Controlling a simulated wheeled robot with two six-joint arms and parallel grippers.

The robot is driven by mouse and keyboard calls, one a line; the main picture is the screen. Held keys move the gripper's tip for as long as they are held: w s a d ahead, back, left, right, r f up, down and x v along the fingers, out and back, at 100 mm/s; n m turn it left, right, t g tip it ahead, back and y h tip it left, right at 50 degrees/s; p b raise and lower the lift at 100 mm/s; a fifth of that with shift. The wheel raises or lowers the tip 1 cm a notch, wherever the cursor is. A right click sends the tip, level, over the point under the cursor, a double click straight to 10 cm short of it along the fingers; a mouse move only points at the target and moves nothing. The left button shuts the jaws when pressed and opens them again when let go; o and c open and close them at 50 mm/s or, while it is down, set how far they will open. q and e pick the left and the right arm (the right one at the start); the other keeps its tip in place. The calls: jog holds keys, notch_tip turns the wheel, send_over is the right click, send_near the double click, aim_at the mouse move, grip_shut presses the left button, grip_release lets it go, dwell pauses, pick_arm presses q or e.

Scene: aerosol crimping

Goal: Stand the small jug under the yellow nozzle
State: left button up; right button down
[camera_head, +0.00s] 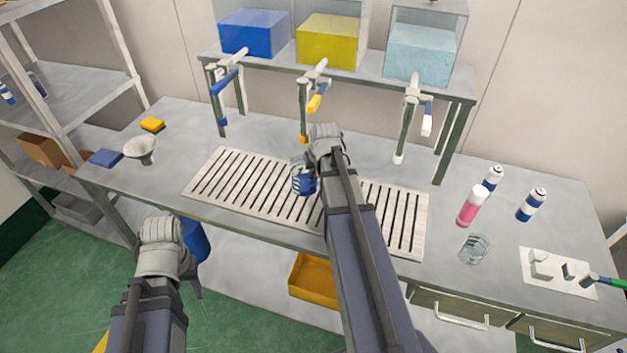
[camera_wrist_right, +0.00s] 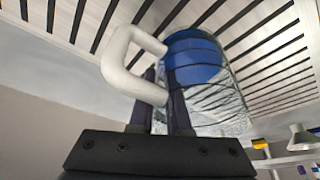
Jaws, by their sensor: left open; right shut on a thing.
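The small jug (camera_head: 303,180) is clear with a white handle and has blue in it. In the head view it is over the slatted rack, in front of the yellow nozzle (camera_head: 304,139); I cannot tell whether it touches the slats. My right gripper (camera_wrist_right: 168,95) is shut on the jug's handle (camera_wrist_right: 135,62). In the head view my right arm hides part of the rack and the fingers. The yellow nozzle hangs below the yellow tank, with a yellow lever (camera_head: 315,103) above it. My left gripper (camera_head: 163,240) is open and empty, off the bench's front edge.
The slatted rack (camera_head: 215,183) lies on the grey bench. Blue (camera_head: 222,122) and white (camera_head: 398,159) nozzles flank the yellow one. A funnel (camera_head: 141,150) stands at left. Cans (camera_head: 531,205), a pink bottle (camera_head: 470,206) and a clear glass (camera_head: 475,249) stand at right.

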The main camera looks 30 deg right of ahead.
jog(key=shift+f+b, duration=0.35)
jog(key=shift+f, duration=0.45)
pick_arm(q)
jog(key=shift+w+a+f, duration=0.1)
jog(key=shift+a+f, duration=0.1)
jog(key=shift+f, duration=0.45)
pick_arm(e)
jog(key=shift+r, duration=0.15)
jog(key=shift+f, duration=0.25)
jog(key=c, duration=0.9)
grip_release()
pick_arm(q)
jog(key=shift+f, duration=0.15)
pick_arm(e)
jog(key=shift+r, duration=0.25)
pick_arm(q)
notch_tip(320, 180, up, 12)
jog(key=p, duration=1.1)
jog(key=shift+f, duration=0.25)
pick_arm(e)
jog(key=v, duration=1.2)
jog(key=shift+s, duration=0.1)
